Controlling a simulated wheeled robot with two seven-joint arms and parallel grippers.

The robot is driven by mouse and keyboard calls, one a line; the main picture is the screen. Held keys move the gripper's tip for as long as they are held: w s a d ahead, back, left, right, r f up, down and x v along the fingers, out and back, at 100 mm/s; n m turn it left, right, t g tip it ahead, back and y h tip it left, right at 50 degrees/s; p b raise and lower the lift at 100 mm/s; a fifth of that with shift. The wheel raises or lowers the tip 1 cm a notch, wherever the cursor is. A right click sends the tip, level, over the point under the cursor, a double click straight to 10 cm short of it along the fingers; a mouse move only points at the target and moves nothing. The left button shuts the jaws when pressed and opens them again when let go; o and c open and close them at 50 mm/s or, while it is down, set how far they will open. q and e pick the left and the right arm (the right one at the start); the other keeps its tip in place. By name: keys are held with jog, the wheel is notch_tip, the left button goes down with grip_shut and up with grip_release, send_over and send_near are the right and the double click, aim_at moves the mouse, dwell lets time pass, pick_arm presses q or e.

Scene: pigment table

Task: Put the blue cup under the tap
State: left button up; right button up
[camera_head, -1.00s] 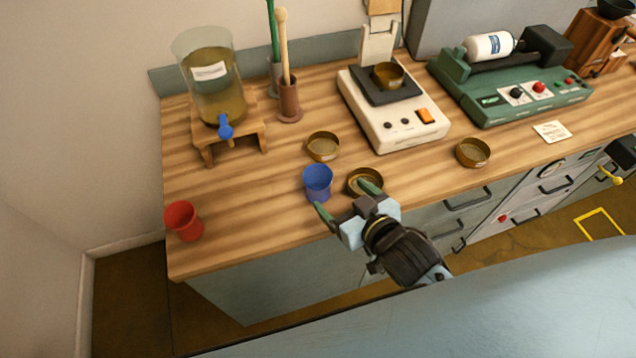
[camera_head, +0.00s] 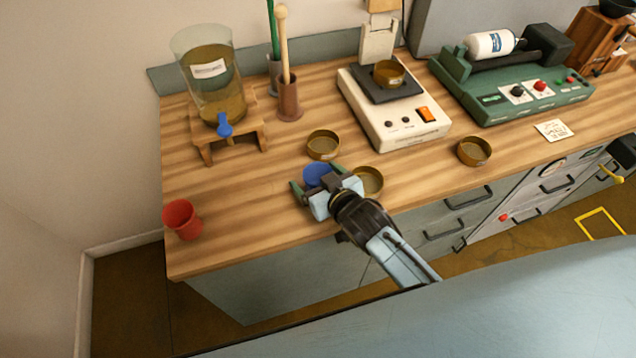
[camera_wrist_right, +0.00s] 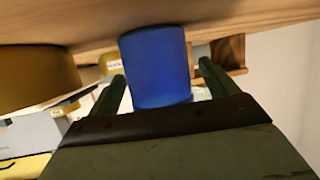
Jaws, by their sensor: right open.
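The blue cup (camera_head: 317,174) stands on the wooden table, partly hidden by my right gripper (camera_head: 314,181) in the head view. My right gripper is open, with a finger on either side of the cup. In the right wrist view the blue cup (camera_wrist_right: 156,66) sits between the two open fingers (camera_wrist_right: 162,82), with gaps showing beside it. The blue tap (camera_head: 225,127) is at the bottom front of the glass jar (camera_head: 213,85), which rests on a wooden stand (camera_head: 250,131) at the back left. My left gripper is not in view.
A brass dish (camera_head: 369,181) is close to the right of my gripper, and another dish (camera_head: 323,145) is just behind the cup. A red cup (camera_head: 182,219) stands at the left table edge. The table between the red cup and the stand is clear.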

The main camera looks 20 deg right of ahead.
jog(key=shift+c, duration=0.4)
jog(key=shift+r, duration=0.1)
jog(key=c, duration=1.1)
